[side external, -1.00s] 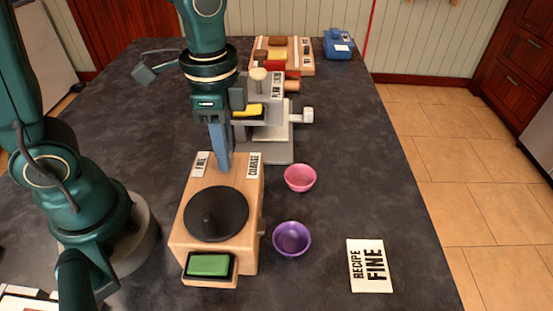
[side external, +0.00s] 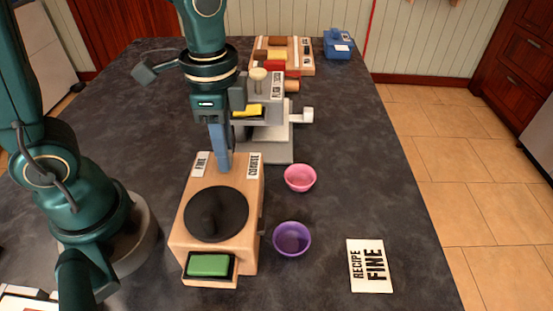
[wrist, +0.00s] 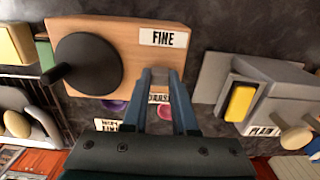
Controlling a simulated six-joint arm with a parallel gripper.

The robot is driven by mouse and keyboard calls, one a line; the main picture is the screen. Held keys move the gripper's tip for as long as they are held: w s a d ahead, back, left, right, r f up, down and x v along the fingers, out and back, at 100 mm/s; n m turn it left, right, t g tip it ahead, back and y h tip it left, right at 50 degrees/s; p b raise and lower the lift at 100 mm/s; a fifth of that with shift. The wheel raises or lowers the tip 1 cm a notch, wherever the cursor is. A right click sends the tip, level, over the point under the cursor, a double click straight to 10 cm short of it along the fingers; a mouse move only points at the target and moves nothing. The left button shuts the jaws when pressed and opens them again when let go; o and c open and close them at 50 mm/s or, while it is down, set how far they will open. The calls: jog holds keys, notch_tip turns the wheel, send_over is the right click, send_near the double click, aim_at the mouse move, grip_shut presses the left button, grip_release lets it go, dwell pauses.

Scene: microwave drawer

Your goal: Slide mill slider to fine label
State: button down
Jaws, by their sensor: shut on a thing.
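The wooden mill (side external: 185,238) stands on the dark counter, with a black round top (side external: 216,214) and a green-padded drawer front (side external: 208,266). Its FINE label (side external: 201,164) is at the back left of its top and its COARSE label (side external: 254,166) at the back right. The FINE label also shows in the wrist view (wrist: 163,38). My gripper (side external: 222,166) points down at the mill's back edge, between the two labels and nearer FINE. A card (side external: 370,266) reads RECIPE FINE.
A pink bowl (side external: 300,178) and a purple bowl (side external: 292,239) stand right of the mill. A grey machine with a yellow pad (side external: 248,111) stands close behind. Farther back are a wooden rack (side external: 302,58) and a blue box (side external: 339,44). The counter's right side is mostly clear.

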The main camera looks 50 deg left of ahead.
aim_at(214, 165)
dwell(0.4)
jog(key=shift+s+a, duration=0.75)
jog(key=shift+a, duration=0.05)
jog(key=c, duration=0.7)
grip_release()
jog(key=shift+r, duration=2.55)
